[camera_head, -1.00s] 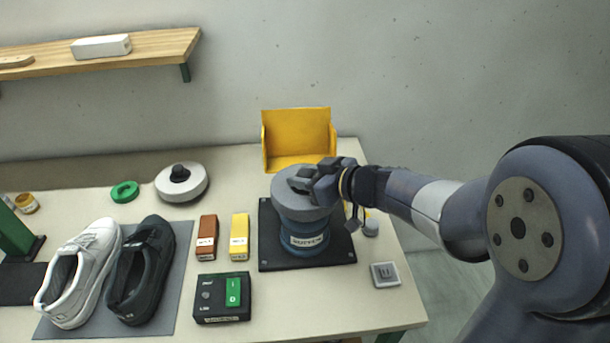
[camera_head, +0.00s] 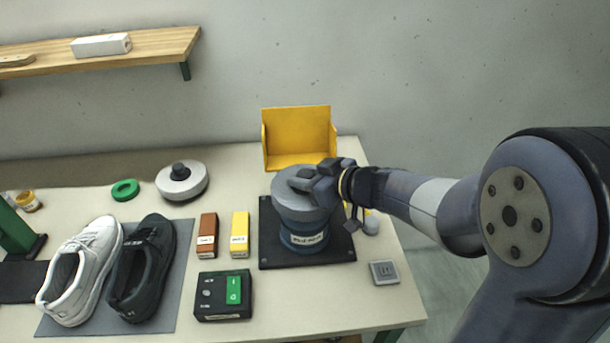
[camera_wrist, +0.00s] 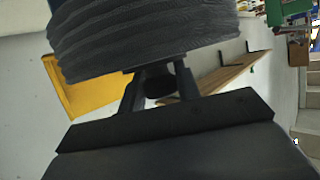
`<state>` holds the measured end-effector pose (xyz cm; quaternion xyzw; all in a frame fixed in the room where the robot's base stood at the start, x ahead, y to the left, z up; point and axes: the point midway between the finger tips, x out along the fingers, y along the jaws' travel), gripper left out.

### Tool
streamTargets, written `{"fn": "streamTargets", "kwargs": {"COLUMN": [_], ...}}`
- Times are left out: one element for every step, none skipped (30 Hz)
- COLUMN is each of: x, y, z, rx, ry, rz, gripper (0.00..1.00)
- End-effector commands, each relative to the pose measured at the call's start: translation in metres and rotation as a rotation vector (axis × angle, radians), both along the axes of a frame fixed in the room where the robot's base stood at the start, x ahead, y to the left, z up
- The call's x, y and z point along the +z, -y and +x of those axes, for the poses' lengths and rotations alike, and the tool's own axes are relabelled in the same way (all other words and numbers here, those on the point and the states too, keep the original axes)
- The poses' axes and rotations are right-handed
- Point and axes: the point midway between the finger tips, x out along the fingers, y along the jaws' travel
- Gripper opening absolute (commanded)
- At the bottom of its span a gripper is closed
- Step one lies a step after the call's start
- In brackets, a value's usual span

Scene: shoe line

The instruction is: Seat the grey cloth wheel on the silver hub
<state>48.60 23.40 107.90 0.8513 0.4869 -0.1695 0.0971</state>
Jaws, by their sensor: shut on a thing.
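The grey cloth wheel (camera_head: 296,192) is at the top of the blue buffer machine (camera_head: 304,234), lying roughly flat. Its ridged rim fills the top of the wrist view (camera_wrist: 140,35). My gripper (camera_head: 318,186) is shut on the wheel from the right side, with the fingers reaching over its top. In the wrist view my gripper (camera_wrist: 165,80) shows just under the wheel's rim. The silver hub is hidden under the wheel and my gripper, so I cannot tell whether the wheel rests on it or is just above it.
A yellow guard-shaped bin (camera_head: 298,140) stands behind the buffer. A white wheel (camera_head: 183,182) with a dark knob and a green ring (camera_head: 125,190) lie at the left. A control box (camera_head: 222,297), two bars and a pair of shoes (camera_head: 140,270) occupy the front left.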

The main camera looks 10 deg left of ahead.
Motion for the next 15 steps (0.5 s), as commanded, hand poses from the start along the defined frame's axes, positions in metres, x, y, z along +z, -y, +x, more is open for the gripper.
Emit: {"fn": "streamTargets", "kwargs": {"x": [-0.0012, -0.0017, -0.0025, -0.0031, -0.0037, -0.0045, -0.0051, -0.0057, -0.0065, -0.007, -0.0077, -0.0066, -0.0066, -0.0066, -0.0066], "y": [-0.0001, -0.0001, -0.0001, -0.0001, -0.0001, -0.0001, -0.0001, -0.0001, -0.0001, -0.0001, -0.0001, -0.0001, -0.0001, -0.0001, -0.0001], "z": [0.0002, 0.0002, 0.0002, 0.0002, 0.0002, 0.0002, 0.0002, 0.0002, 0.0002, 0.0002, 0.0002, 0.0002, 0.0002, 0.0002, 0.0002], "rx": [0.0, 0.0, 0.0, 0.0, 0.0, 0.0, 0.0, 0.0, 0.0, 0.0, 0.0, 0.0, 0.0, 0.0, 0.0], "ry": [0.001, 0.001, 0.001, 0.001, 0.001, 0.001, 0.0, 0.0, 0.0, 0.0, 0.0, 0.0, 0.0, 0.0, 0.0], "rz": [0.001, 0.001, 0.001, 0.001, 0.001, 0.001, 0.002, 0.002, 0.002, 0.002, 0.002, 0.002, 0.002, 0.002, 0.001], "gripper": [0.0, 0.0, 0.0, 0.0, 0.0, 0.0, 0.0, 0.0, 0.0, 0.0, 0.0, 0.35, 0.37, 0.4, 0.4]}}
